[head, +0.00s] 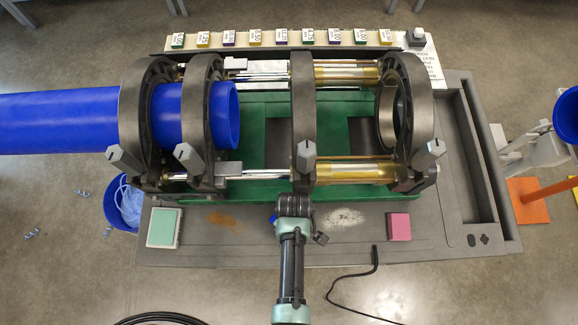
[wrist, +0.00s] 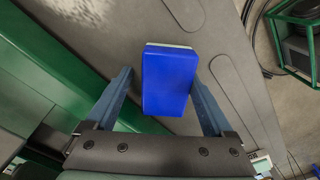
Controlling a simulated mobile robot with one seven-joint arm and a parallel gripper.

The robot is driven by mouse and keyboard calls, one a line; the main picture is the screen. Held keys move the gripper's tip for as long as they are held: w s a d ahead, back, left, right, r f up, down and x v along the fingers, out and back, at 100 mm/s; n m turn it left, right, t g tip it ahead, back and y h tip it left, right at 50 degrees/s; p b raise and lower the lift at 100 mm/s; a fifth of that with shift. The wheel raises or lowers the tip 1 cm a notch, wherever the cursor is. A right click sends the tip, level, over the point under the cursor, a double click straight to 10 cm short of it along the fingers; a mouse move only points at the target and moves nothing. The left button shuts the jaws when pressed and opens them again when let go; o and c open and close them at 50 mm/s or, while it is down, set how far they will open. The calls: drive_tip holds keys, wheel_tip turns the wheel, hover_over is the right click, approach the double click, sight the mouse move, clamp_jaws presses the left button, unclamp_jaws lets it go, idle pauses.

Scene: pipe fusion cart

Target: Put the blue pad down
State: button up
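The blue pad (wrist: 168,85) shows in the wrist view as a blue block with a pale strip along its far edge. It is between the two fingers of my gripper (wrist: 163,76). A narrow gap shows between the left finger and the pad, and the right finger is close against its side or touching it. The pad looks at or close to the grey cart top, though any clearance below it is hidden. In the head view my gripper (head: 293,205) is over the cart's near side, beside the green bed, and my arm hides most of the pad.
A green-topped pad (head: 164,228) lies on the left and a pink pad (head: 399,227) on the right. Brown (head: 222,219) and whitish (head: 345,217) stains mark the cart top. A black cable (head: 374,258) lies near the front edge. Dark clamp rings (head: 303,120) stand behind.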

drive_tip(key=shift+s+a+f, duration=0.4)
drive_tip(key=shift+s, duration=0.15)
drive_tip(key=shift+r, duration=0.25)
wheel_tip(320, 180, up, 13)
drive_tip(key=shift+w+d+f+p, duration=0.15)
drive_tip(key=shift+d+f+p, duration=0.05)
drive_tip(key=shift+d+p, duration=0.15)
idle(0.4)
